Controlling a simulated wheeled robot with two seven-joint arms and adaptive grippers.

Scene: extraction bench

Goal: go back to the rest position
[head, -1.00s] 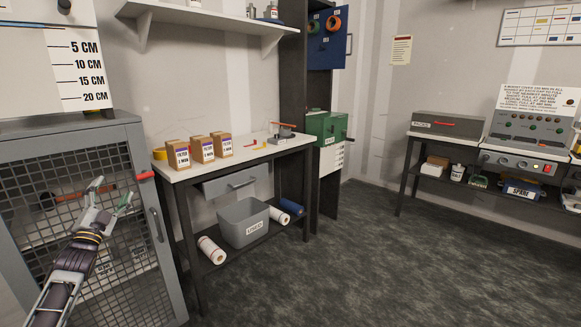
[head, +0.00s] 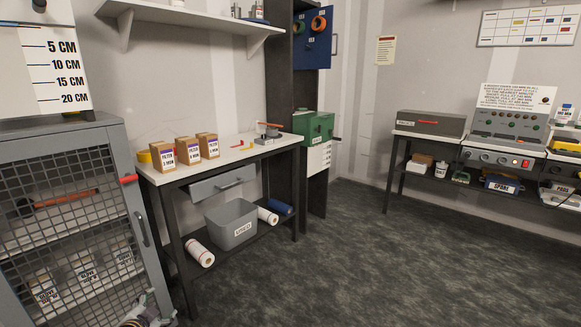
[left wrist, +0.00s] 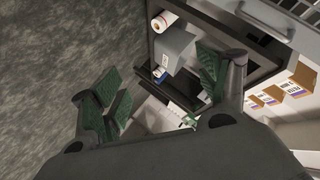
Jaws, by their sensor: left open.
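My left gripper (head: 150,309) is low at the bottom edge of the head view, in front of the grey mesh cabinet (head: 62,134). Only part of it shows there. In the left wrist view my left gripper (left wrist: 160,88) has its green-padded fingers wide apart, with nothing between them. It is open and empty. My right gripper shows in neither view.
A bench (head: 234,153) bears three filter boxes (head: 187,151). A grey bin (head: 231,222) and paper rolls are on its lower shelf. A second bench (head: 401,163) with a control panel (head: 505,128) stands at the right. The dark floor (head: 340,260) between is clear.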

